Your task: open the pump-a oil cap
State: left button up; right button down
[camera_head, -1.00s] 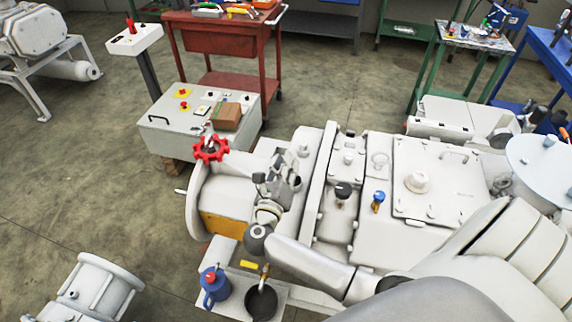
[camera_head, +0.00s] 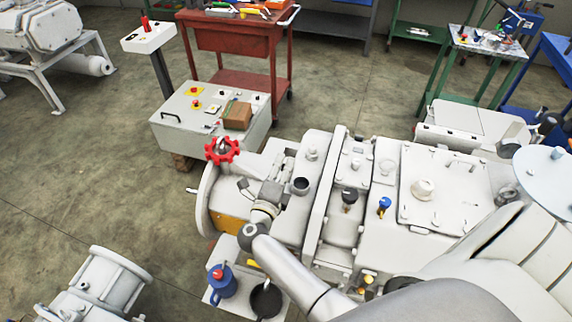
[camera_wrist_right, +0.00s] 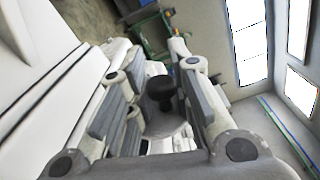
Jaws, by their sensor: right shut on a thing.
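The white pump (camera_head: 375,235) fills the middle of the head view. A round neck with a dark top (camera_head: 300,186) stands on it, right of my right gripper (camera_head: 272,188). A dark round knob (camera_wrist_right: 160,87) shows between the fingertips above a pale grey disc. A black cap (camera_head: 349,196) and a blue one (camera_head: 384,203) sit further right on the pump. My left gripper is not in view.
A red handwheel (camera_head: 222,150) stands at the pump's left end. A blue can (camera_head: 221,283) and a black pan (camera_head: 266,299) stand on a shelf below. A control box (camera_head: 213,117) and red cart (camera_head: 236,38) are behind.

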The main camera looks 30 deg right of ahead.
jog(key=shift+w+a+f+n, duration=0.15)
jog(key=shift+a+n, duration=0.05)
jog(key=shift+n, duration=0.3)
jog(key=c, duration=1.3)
grip_release()
